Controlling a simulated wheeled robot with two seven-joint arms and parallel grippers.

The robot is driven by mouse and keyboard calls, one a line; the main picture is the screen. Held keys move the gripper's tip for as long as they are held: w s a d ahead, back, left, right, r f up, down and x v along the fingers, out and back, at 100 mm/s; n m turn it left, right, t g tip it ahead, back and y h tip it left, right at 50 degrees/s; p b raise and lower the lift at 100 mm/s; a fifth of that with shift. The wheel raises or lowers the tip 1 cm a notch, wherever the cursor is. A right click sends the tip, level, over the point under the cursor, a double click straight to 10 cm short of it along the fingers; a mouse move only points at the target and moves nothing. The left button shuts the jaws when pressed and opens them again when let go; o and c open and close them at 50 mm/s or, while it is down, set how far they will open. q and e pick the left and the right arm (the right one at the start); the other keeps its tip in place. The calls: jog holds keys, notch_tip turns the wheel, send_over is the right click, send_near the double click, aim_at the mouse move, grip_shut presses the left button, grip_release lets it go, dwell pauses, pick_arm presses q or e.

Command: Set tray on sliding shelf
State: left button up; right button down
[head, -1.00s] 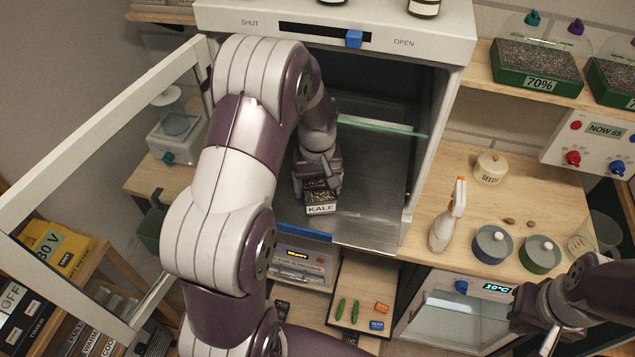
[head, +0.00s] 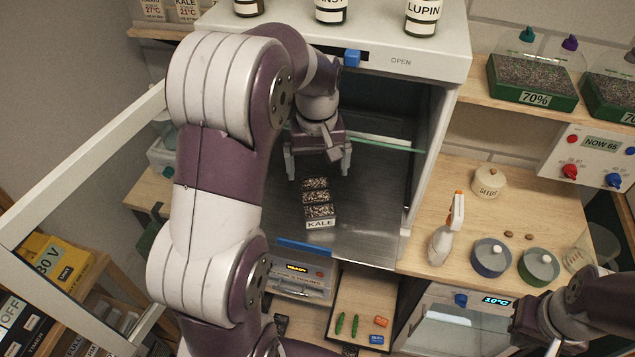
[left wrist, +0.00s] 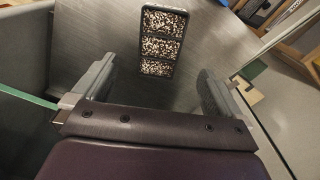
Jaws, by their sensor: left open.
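The seed tray labelled KALE (head: 319,211), black with three cells of speckled soil, rests on the metal sliding shelf (head: 365,215) in the open cabinet. The tray also shows in the left wrist view (left wrist: 162,42), beyond the fingertips. The shelf has a blue front edge. My left gripper (head: 318,172) is open above and behind the tray, its fingers apart from it and nothing between them; it also shows in the left wrist view (left wrist: 155,88). My right gripper (head: 553,343) is at the lower right, partly cut off by the frame edge, and its fingers are unclear.
The cabinet's framed door (head: 95,150) stands open at the left, and a glass pane (head: 385,143) crosses inside above the shelf. A spray bottle (head: 447,235) and lidded pots (head: 490,257) stand on the right counter. A blue slider (head: 352,57) sits near OPEN.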

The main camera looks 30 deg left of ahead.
pick_arm(q)
jog(key=s+d+f+m, duration=0.2)
jog(key=s+d+m, duration=0.1)
jog(key=s, duration=0.3)
jog(key=s+d+f+m+t, duration=0.1)
jog(key=s+d+f+m, duration=0.2)
jog(key=s, duration=0.4)
jog(key=shift+d+m, duration=0.6)
jog(key=shift+d, duration=0.3)
jog(key=shift+s, duration=0.2)
